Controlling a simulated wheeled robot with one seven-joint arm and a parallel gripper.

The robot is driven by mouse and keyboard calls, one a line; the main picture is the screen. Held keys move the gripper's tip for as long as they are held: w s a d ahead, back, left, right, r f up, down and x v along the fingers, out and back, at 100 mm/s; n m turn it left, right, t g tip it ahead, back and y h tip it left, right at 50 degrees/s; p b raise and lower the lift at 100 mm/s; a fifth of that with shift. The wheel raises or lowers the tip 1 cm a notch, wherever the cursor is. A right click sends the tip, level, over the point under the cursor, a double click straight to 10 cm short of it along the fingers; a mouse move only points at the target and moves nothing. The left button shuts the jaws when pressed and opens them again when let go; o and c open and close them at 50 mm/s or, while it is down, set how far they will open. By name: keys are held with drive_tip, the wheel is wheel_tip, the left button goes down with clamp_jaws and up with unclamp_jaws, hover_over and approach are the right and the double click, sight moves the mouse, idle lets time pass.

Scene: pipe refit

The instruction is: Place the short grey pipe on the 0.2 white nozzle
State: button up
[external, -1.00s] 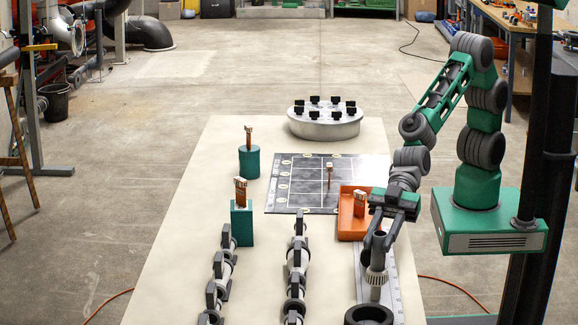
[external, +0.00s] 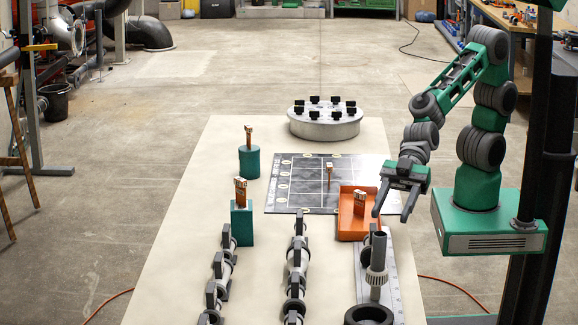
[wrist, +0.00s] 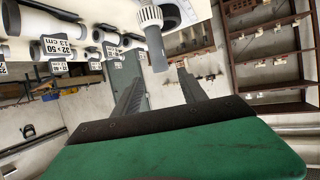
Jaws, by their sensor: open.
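The short grey pipe (external: 378,250) stands upright with its lower end at the white ribbed nozzle (external: 376,277), near the front right of the table. In the wrist view the grey pipe (wrist: 157,50) lines up with the white nozzle (wrist: 149,16); how deeply it sits cannot be told. My gripper (external: 392,216) is open and empty, above and slightly right of the pipe, clear of it. Its two fingers (wrist: 160,76) also show apart in the wrist view, pointing toward the pipe's side.
A black ring (external: 369,314) is in front of the nozzle. An orange tray (external: 346,228) stands behind it. Two rows of pipes with clamps, one row here (external: 297,262), run to the left. A pale ruler-like strip (external: 398,268) lies beside the nozzle. Air above the table is free.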

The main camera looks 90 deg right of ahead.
drive_tip(key=w+d+h, duration=0.1)
drive_tip(key=d, duration=0.2)
drive_tip(key=w+d+f+m+h, duration=0.1)
drive_tip(key=d, duration=0.3)
drive_tip(key=w+d+m+h, duration=0.1)
drive_tip(key=d, duration=0.3)
drive_tip(key=shift+w+f+t, duration=0.1)
drive_tip(key=shift+f+t, duration=0.3)
drive_tip(key=d+f+m+g+h, duration=0.1)
drive_tip(key=d+f+m+h, duration=0.25)
drive_tip(key=d, duration=0.85)
drive_tip(key=d+f+m+g+h, duration=0.15)
drive_tip(key=d+m+h, duration=0.3)
drive_tip(key=d, duration=0.85)
drive_tip(key=s+d+f+m+g+h, duration=0.1)
drive_tip(key=s+d+f+m+h, duration=0.15)
drive_tip(key=s+d, duration=0.4)
drive_tip(key=shift+m+y, duration=0.35)
drive_tip(key=shift+y, duration=0.1)
drive_tip(key=r+p, duration=0.1)
drive_tip(key=w+r+p, duration=0.1)
drive_tip(key=r, duration=0.1)
drive_tip(key=r+p, duration=0.1)
drive_tip(key=r, duration=0.1)
drive_tip(key=shift+w+r, duration=0.2)
drive_tip(key=shift+w, duration=0.05)
